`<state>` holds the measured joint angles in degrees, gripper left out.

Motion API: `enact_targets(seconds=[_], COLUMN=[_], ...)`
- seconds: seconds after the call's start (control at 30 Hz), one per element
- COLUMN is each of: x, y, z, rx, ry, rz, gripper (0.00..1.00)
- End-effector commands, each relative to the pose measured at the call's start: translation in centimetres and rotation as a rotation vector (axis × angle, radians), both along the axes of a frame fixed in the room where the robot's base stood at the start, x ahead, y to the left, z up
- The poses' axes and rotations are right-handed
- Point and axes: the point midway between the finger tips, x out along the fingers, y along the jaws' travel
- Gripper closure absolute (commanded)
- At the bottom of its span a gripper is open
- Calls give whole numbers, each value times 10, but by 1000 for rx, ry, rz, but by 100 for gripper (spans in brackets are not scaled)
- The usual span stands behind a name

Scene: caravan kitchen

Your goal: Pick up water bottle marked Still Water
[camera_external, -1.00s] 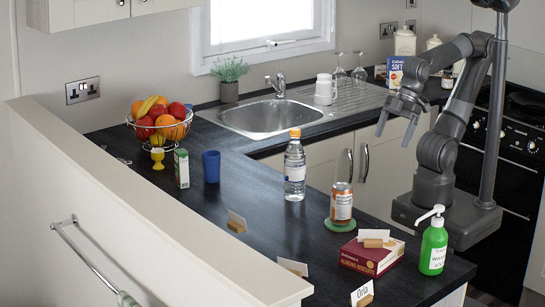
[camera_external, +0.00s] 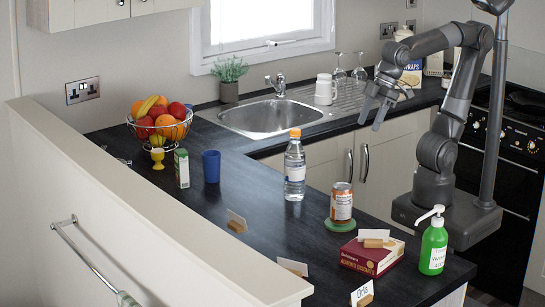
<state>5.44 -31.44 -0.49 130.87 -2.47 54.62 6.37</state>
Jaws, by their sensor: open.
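A clear water bottle (camera_external: 294,166) with an orange cap and a pale label stands upright on the dark counter, right of the blue cup. The writing on its label is too small to read. My gripper (camera_external: 368,119) is open and empty.
A can (camera_external: 341,201) on a green coaster stands right of the bottle, with a red biscuit box (camera_external: 372,256) and a green pump bottle (camera_external: 433,245) nearer. A blue cup (camera_external: 211,166) and fruit basket (camera_external: 160,127) stand left. The sink (camera_external: 262,117) lies behind. Counter around the bottle is clear.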

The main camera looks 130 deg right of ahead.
Motion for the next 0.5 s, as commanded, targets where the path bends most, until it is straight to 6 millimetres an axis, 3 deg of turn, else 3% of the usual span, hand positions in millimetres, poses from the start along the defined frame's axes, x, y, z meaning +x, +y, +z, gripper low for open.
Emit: enact_targets(seconds=[0.1,0.3,0.5], x=[37,90,119], y=[-30,-83,-119], z=[19,39,47], rx=[5,13,14], ry=[22,47,59], rz=[-112,-287,-394], gripper=[47,47,47])
